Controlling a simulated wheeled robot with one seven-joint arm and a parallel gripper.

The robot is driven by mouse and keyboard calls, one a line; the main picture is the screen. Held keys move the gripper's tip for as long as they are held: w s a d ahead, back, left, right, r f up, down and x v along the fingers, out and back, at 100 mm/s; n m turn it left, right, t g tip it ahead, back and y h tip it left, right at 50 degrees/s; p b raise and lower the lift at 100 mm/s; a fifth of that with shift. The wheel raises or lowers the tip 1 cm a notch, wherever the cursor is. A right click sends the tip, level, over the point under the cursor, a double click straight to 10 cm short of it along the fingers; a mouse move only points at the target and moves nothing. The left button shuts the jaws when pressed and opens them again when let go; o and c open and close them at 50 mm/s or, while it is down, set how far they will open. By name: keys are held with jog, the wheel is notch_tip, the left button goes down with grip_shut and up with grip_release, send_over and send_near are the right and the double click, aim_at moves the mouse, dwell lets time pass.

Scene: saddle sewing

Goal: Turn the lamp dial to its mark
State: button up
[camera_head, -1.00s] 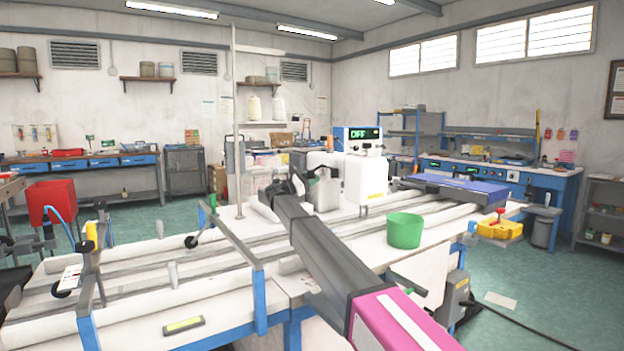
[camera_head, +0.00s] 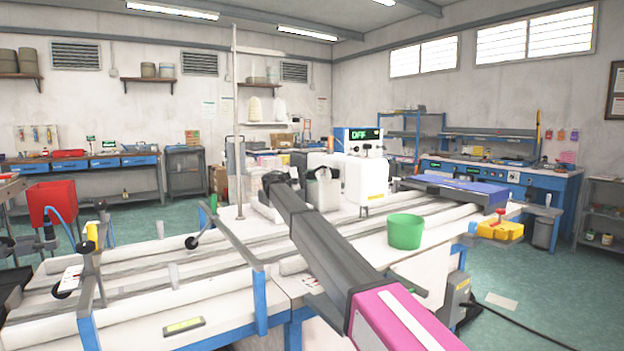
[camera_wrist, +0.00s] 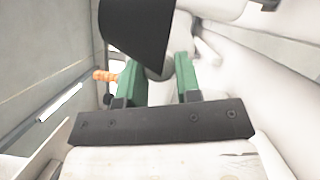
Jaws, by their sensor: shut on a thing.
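In the wrist view my gripper (camera_wrist: 157,62) has its two green-padded fingers on either side of a small grey part, which I take for the lamp dial (camera_wrist: 163,74). The fingers are shut on it, with a gap the width of that part between them. A large black tapered body (camera_wrist: 137,28), perhaps the lamp's head, lies just beyond it and covers part of the view. The dial's mark cannot be made out. In the head view my arm reaches to the white sewing machine (camera_head: 365,180), and its own links hide the fingers and the dial.
A green bucket (camera_head: 404,232) stands on the table to the right of my arm. A display box (camera_head: 358,141) reading OFF sits behind the machine. A thin upright pole (camera_head: 236,120) stands left of my wrist. Long white rails (camera_head: 140,268) run along the table.

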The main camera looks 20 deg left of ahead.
jog(key=m+y, duration=0.1)
jog(key=m, duration=0.2)
jog(key=m+g, duration=0.1)
jog(key=m, duration=0.2)
jog(key=shift+r+y, duration=0.2)
jog(key=shift+y, duration=0.2)
dwell(0.3)
jog(key=o, duration=0.9)
